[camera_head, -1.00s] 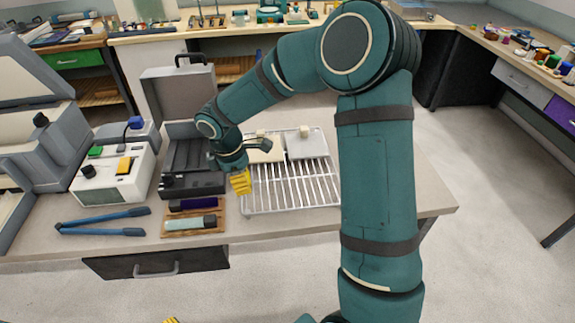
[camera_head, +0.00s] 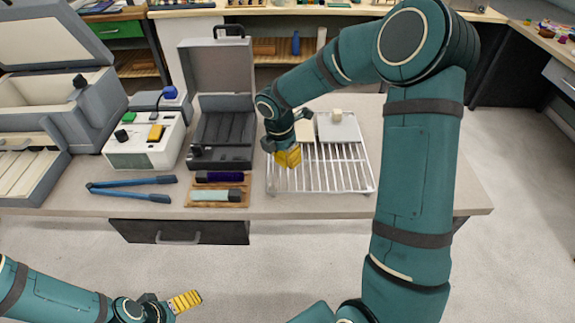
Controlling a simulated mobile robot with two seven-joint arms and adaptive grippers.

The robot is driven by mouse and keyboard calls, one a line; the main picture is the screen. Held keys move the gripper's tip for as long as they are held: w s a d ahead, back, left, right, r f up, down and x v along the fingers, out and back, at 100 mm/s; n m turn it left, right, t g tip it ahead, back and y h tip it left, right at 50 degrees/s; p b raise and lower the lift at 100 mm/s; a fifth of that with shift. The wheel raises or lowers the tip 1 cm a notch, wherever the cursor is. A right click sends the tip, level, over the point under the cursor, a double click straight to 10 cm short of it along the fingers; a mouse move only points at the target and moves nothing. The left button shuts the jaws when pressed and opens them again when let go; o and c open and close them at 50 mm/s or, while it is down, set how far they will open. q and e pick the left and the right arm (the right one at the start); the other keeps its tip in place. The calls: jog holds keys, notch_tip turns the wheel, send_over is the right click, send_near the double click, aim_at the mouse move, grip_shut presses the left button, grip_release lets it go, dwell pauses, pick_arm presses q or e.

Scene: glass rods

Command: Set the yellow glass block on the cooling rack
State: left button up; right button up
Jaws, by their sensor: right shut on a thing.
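The cooling rack (camera_head: 335,181) is a silver wire grid on the worktable. My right gripper (camera_head: 288,159) is over the rack's left part, pointing down. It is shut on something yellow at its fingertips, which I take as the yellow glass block. The block's outline cannot be told from the yellow ribbed fingers, and its height over the wires is unclear. My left gripper (camera_head: 185,301) is low at the bottom left, off the table. Its yellow fingers show, but their gap does not.
A grey plate with a beige knob (camera_head: 337,130) and a tan plate (camera_head: 305,130) cover the rack's back. Left of the rack are an open dark case (camera_head: 222,140), a wooden holder (camera_head: 245,205) with purple and pale rods, and blue-handled pliers (camera_head: 130,189). The rack's front right is clear.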

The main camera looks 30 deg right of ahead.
aim_at(285, 172)
jog(key=shift+f+b, duration=0.4)
jog(key=shift+f, duration=1.55)
jog(key=o, duration=1.2)
jog(key=shift+f, duration=0.15)
jog(key=r, duration=0.4)
jog(key=a+r+p, duration=0.1)
jog(key=r, duration=0.3)
jog(key=r+p, duration=0.1)
jog(key=r, duration=0.3)
jog(key=shift+s+a+r, duration=0.15)
jog(key=shift+s+a, duration=0.1)
jog(key=shift+a, duration=0.15)
